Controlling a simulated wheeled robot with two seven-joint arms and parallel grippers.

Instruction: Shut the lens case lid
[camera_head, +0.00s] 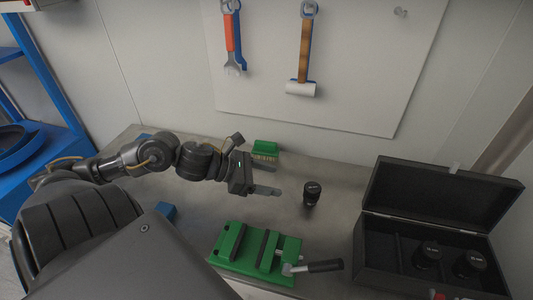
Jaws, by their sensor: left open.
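The black lens case (366,240) stands at the right of the metal table. Its lid (440,195) is open, raised upright along the back edge. Two black lenses, one left (427,255) and one right (469,264), stand inside in the right part. The left part of the case looks empty. My left gripper (270,191) is open and empty above the middle of the table, well left of the case and touching nothing that I can see. My right gripper is not in view.
Another black lens (312,193) stands on the table between my left gripper and the case. A green vise (230,259) with a dark handle lies at the front, beside the case. A green brush (265,147) is behind the gripper. Tools hang on the wall board (350,60).

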